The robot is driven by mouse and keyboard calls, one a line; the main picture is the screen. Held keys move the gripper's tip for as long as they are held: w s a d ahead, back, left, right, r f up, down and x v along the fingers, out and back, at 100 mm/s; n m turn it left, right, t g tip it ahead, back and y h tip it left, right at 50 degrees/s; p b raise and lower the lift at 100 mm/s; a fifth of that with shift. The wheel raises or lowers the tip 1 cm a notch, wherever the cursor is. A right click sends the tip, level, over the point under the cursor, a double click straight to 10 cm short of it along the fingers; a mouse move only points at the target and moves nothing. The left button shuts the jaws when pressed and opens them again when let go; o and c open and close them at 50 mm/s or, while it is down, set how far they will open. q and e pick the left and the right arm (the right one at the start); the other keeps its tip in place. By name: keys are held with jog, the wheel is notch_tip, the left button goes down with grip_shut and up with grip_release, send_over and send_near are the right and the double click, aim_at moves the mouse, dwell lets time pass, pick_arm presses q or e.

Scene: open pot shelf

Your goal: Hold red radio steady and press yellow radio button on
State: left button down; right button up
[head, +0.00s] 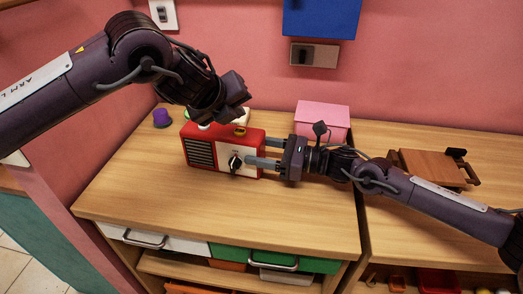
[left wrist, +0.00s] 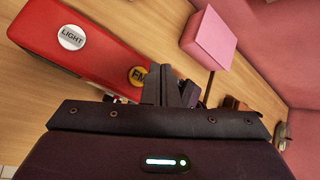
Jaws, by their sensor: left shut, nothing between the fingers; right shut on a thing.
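The red radio (head: 222,136) stands on the wooden counter, with a white front panel, a black knob and a dark speaker grille. In the left wrist view its red top (left wrist: 100,52) shows a white LIGHT button (left wrist: 71,37) and a yellow FM button (left wrist: 139,75). The yellow button also shows in the head view (head: 240,131). My left gripper (head: 240,110) is shut and empty above the radio's right part; its fingers (left wrist: 172,92) appear beside the yellow button in the wrist view. Contact cannot be told. My right gripper (head: 262,152) is shut on the radio's right end.
A pink box (head: 322,118) stands behind my right gripper. A purple object (head: 161,118) is at the back left. A brown wooden item (head: 435,167) lies on the right counter. The counter front is clear, above drawers (head: 235,252). Switches and a blue panel (head: 321,18) are on the wall.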

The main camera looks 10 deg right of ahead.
aim_at(246, 127)
pick_arm(q)
jog(key=shift+f, duration=1.15)
dwell(1.2)
jog(key=shift+f, duration=0.5)
dwell(0.3)
jog(key=shift+r, duration=0.55)
jog(key=shift+r, duration=3)
